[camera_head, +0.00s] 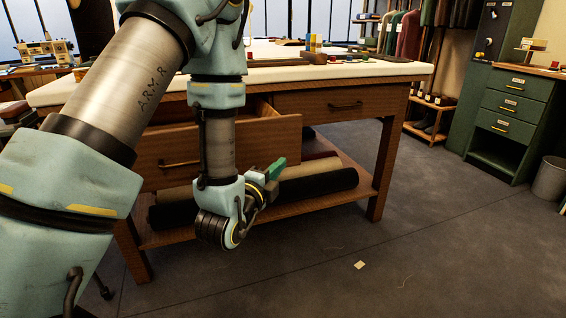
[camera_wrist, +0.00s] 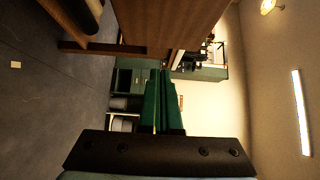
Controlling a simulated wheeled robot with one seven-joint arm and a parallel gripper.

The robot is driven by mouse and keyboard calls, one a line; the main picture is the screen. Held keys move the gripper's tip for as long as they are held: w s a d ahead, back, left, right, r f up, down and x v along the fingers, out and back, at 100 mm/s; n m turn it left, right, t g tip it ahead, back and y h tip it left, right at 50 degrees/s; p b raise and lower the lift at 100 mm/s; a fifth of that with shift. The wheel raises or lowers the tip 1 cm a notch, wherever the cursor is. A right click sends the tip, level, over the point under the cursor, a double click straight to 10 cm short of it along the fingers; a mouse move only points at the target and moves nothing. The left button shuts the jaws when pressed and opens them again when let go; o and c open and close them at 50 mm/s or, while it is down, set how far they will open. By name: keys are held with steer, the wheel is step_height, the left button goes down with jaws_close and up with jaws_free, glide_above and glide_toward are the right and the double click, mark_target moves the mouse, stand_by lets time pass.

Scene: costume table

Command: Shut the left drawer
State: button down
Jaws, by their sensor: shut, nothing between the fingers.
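The left drawer (camera_head: 270,136) of the wooden worktable stands pulled out, with its open top showing behind its front panel. Its dark handle (camera_head: 180,164) is left of my arm, and my arm hides part of the front. My gripper (camera_head: 279,167) is in front of the table, just under the drawer front's lower edge at its right part, pointing right. Its green fingers are together and empty, also in the wrist view (camera_wrist: 162,75). I cannot tell whether it touches the drawer. A brown wooden panel (camera_wrist: 165,22) fills the top of the sideways wrist view.
The right drawer (camera_head: 335,104) is shut. Dark and tan fabric rolls (camera_head: 320,180) lie on the table's lower shelf (camera_head: 290,208), behind my gripper. A green cabinet (camera_head: 508,105) stands at right.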

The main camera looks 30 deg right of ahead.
mark_target(289, 145)
steer(key=w+d, duration=0.5)
steer(key=shift+w+r+p, duration=0.1)
steer(key=shift+w+p, duration=0.2)
steer(key=shift+w+d, duration=0.15)
steer(key=shift+w, duration=0.6)
